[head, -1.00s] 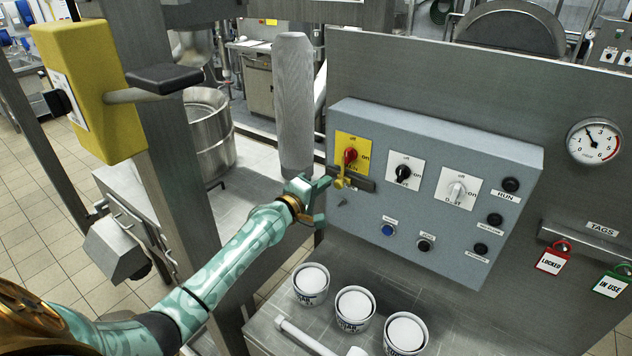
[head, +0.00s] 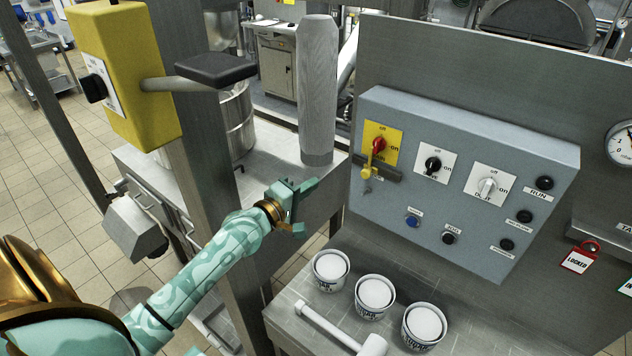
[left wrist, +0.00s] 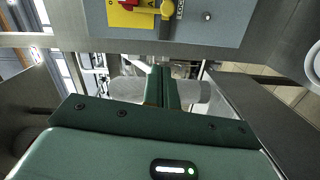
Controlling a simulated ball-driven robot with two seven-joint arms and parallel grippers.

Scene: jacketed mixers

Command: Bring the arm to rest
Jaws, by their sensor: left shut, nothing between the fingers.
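My left arm reaches in from the lower left of the head view. Its gripper (head: 300,204) is shut and empty, in the air left of the grey control panel (head: 470,180) and apart from it. My right gripper is in neither view.
Several white tubs, one of them here (head: 331,268), and a white-headed mallet (head: 335,325) stand or lie on the steel bench. A yellow box (head: 122,75) on a post and a grey column (head: 317,90) rise left of the panel. A red locked tag (head: 577,260) hangs at right.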

